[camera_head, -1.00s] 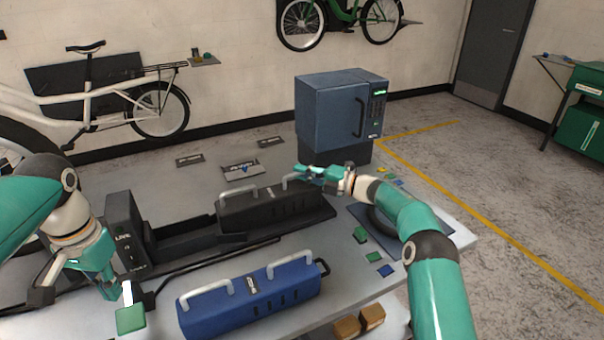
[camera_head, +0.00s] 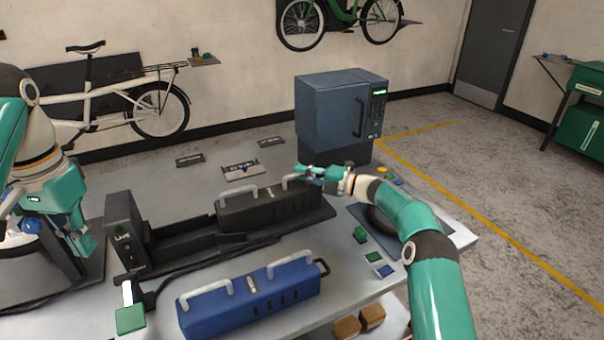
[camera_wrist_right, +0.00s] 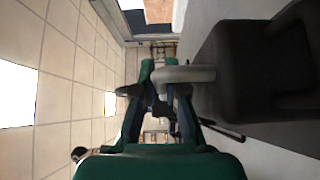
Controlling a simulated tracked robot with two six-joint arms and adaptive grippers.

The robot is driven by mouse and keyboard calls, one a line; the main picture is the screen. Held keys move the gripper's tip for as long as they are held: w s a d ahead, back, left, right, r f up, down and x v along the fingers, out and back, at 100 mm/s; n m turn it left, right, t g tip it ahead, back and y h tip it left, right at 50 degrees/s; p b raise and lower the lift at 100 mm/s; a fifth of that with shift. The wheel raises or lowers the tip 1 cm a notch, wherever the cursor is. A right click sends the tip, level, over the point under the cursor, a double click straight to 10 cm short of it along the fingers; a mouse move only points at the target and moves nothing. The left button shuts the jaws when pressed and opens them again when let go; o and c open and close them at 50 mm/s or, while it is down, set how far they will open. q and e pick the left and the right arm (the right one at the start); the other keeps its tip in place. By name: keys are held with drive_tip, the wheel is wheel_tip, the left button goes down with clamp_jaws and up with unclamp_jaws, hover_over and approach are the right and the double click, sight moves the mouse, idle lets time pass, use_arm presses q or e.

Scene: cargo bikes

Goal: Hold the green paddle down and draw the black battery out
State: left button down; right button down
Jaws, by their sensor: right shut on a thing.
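The black battery (camera_head: 270,208) lies in the right part of its black tray, with a bare stretch of tray between it and the upright dock (camera_head: 124,230). My right gripper (camera_head: 305,174) is shut on the grey handle at the battery's right end; the handle (camera_wrist_right: 185,74) also shows between the fingers in the right wrist view. The green paddle (camera_head: 131,320) stands out at the front of the dock on a short pale stem. My left gripper (camera_head: 48,232) is up and left of the paddle, apart from it, with its fingers spread and empty.
A blue battery (camera_head: 250,298) with two grey handles lies in front on the table. A blue-grey cabinet (camera_head: 340,110) stands at the back right. Small green and blue tiles (camera_head: 361,235) lie right of the tray.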

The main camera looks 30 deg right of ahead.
drive_tip(key=shift+d, duration=0.1)
idle(0.3)
drive_tip(key=c, duration=1.2)
unclamp_jaws()
drive_tip(key=shift+o, duration=0.2)
